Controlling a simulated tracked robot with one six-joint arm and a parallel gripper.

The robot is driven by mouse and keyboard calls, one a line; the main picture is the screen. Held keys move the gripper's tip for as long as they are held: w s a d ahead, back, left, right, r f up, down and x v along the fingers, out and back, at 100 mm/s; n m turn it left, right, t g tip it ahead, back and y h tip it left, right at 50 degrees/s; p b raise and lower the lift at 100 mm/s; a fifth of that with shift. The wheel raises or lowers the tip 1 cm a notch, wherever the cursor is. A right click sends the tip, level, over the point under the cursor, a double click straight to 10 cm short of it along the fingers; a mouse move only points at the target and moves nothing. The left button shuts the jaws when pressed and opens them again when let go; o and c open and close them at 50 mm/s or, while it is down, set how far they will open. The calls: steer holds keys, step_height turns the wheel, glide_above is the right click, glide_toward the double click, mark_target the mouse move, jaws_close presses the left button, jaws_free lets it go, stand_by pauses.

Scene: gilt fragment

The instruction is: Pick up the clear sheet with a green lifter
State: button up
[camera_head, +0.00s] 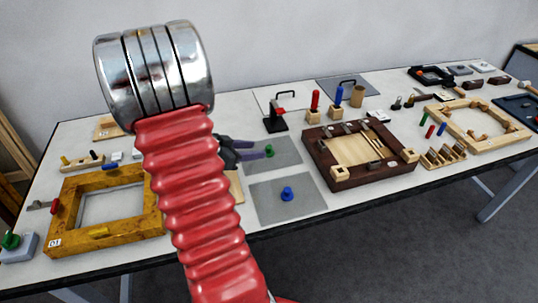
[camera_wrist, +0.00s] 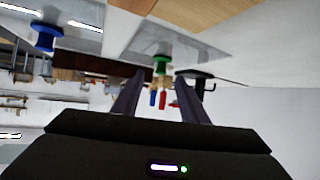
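The clear sheet (camera_head: 288,159) lies flat on the table and looks grey and see-through. Its green lifter (camera_head: 269,152) is a small knob on top of it. In the wrist view, which is upside down, the sheet (camera_wrist: 145,38) and green lifter (camera_wrist: 160,64) show ahead, the lifter in line with the gap between my fingers. My gripper (camera_head: 268,151) reaches over the sheet from the left, dark fingers close to the green lifter; my red arm hides part of it. In the wrist view my gripper (camera_wrist: 160,90) is open and empty.
A similar sheet (camera_head: 262,207) with a blue lifter (camera_head: 287,194) lies nearer the front edge. A dark wooden frame (camera_head: 345,178) stands to the right, a yellow wooden frame (camera_head: 104,235) to the left. A black stand (camera_head: 275,124) with a red part is behind the sheet.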

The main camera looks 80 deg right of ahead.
mark_target(268, 148)
steer(key=shift+s+d+f, duration=0.25)
steer(key=shift+d, duration=0.15)
steer(key=shift+x, duration=2.6)
steer(key=shift+d+r, duration=0.15)
steer(key=shift+r, duration=0.05)
steer(key=shift+c, duration=0.4)
jaws_close()
